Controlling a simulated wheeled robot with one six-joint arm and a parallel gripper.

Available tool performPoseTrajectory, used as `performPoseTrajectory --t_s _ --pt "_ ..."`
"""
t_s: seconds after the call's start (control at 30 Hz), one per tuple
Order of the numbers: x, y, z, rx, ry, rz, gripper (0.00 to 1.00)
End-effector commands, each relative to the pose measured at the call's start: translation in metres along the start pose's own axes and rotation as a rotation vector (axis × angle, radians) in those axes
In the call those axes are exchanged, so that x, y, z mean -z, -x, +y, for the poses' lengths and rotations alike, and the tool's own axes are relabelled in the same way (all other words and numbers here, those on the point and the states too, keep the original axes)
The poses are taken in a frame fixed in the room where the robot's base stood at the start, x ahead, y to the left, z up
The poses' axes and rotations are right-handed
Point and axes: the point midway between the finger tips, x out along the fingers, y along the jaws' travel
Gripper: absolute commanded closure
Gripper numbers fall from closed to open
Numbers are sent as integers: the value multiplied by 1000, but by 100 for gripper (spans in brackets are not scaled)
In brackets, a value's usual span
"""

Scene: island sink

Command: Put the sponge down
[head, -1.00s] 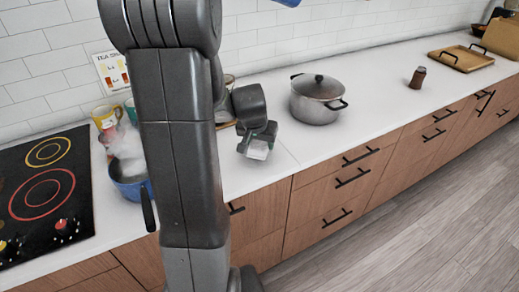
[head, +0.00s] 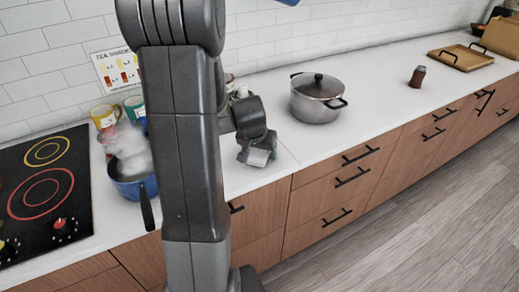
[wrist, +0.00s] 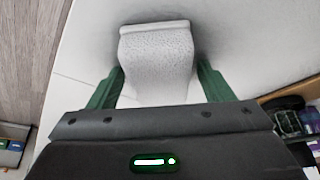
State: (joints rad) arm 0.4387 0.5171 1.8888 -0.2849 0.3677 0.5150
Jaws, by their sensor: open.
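The sponge (wrist: 155,60) is a pale grey, speckled block in the wrist view. It lies against a white surface, between the two green fingers. My gripper (wrist: 160,77) is open, with one finger on each side of the sponge; the fingers look close to its sides, and I cannot tell if either touches. In the head view my gripper (head: 258,152) is low over the white counter near its front edge, left of the pot. The sponge cannot be made out clearly in the head view.
A lidded metal pot (head: 317,98) stands right of my gripper. A steaming blue pan (head: 128,178), mugs (head: 104,116) and a black cooktop (head: 45,185) are to the left. A brown shaker (head: 418,77) and wooden tray (head: 460,58) stand farther right, with clear counter between.

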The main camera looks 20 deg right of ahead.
Motion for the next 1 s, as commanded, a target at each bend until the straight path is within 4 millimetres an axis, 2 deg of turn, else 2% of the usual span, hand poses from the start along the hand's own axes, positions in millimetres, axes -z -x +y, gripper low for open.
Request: performPoseTrajectory --t_s 0.27,0.7,1.0 --pt "2 12 0 0 0 2 26" --pt "2 87 0 1 -1 4 26" --pt "1 119 0 0 1 2 26"
